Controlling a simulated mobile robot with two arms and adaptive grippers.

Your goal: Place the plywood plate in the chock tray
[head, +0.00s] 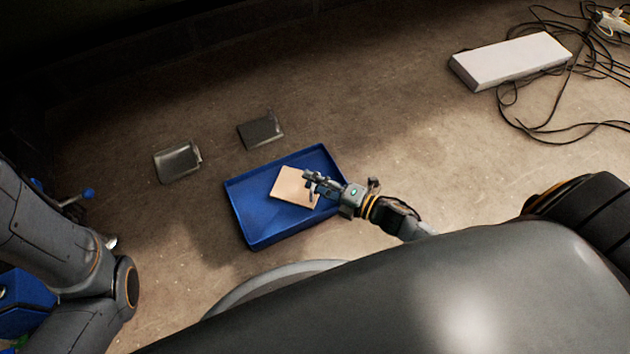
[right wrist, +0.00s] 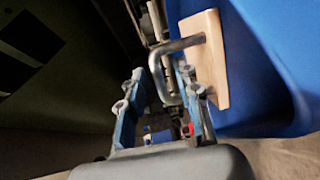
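The plywood plate (head: 293,187) is a pale, roughly square board. In the head view it is within the outline of the blue chock tray (head: 262,222), appearing to lie on its floor. In the right wrist view the plate (right wrist: 209,62) has a bent metal handle (right wrist: 157,66) on its face, with the blue tray wall (right wrist: 265,60) behind it. My right gripper (head: 315,183) is at the plate's right edge. In the right wrist view its fingers (right wrist: 161,92) stand apart with the handle between them; the handle does not look clamped.
Two dark metal pieces (head: 178,160) (head: 261,130) lie on the floor behind the tray. A white box (head: 510,60) and black cables (head: 560,110) are at the upper right. A blue-knobbed object (head: 88,192) stands at the left. Floor between tray and white box is clear.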

